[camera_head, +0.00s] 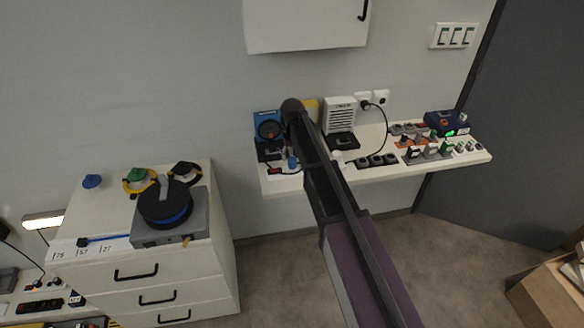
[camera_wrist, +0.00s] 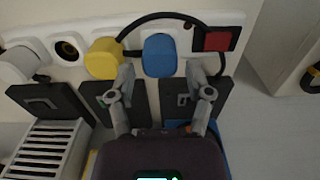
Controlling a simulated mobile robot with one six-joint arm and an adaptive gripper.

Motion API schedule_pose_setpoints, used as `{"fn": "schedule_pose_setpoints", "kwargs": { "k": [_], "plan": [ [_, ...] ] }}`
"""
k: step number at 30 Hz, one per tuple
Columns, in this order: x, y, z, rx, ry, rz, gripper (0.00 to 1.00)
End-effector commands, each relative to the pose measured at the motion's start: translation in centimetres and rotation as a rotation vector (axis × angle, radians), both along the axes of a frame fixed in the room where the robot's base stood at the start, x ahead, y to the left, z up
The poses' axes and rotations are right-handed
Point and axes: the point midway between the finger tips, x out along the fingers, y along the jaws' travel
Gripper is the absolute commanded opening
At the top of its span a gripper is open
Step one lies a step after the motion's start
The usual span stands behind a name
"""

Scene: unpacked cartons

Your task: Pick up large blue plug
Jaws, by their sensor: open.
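A large blue plug (camera_wrist: 159,55) stands upper middle in the wrist view, between a yellow round plug (camera_wrist: 103,58) and a black piece with a red face (camera_wrist: 215,40). My gripper (camera_wrist: 159,76) is open, its two fingers reaching toward the blue plug from either side. Nothing is held; whether the fingers touch the plug I cannot tell. In the head view a small blue plug-like piece (camera_head: 292,162) shows on the wall shelf beside my arm, which hides my gripper there. Another blue plug (camera_head: 92,181) lies on the drawer cabinet.
The white shelf (camera_head: 348,176) is crowded: dark sockets, a white speaker-like box (camera_head: 340,115), and a blue device (camera_head: 446,123) at the right. A black cable loops behind the blue plug. The white drawer cabinet (camera_head: 150,268) carries a reel. Wall behind; open floor below.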

Motion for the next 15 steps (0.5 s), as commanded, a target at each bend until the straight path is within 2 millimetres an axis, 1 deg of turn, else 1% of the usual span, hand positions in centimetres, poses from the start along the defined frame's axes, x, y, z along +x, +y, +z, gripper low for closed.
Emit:
{"fn": "schedule_pose_setpoints", "kwargs": {
  "k": [1, 6, 10, 15],
  "plan": [
    [0.0, 0.0, -0.8, 0.0, 0.0, 0.0, 0.66],
    [0.0, 0.0, -2.0, 0.0, 0.0, 0.0, 0.66],
    [0.0, 0.0, -2.4, 0.0, 0.0, 0.0, 0.66],
    [0.0, 0.0, -2.5, 0.0, 0.0, 0.0, 0.66]
  ]
}}
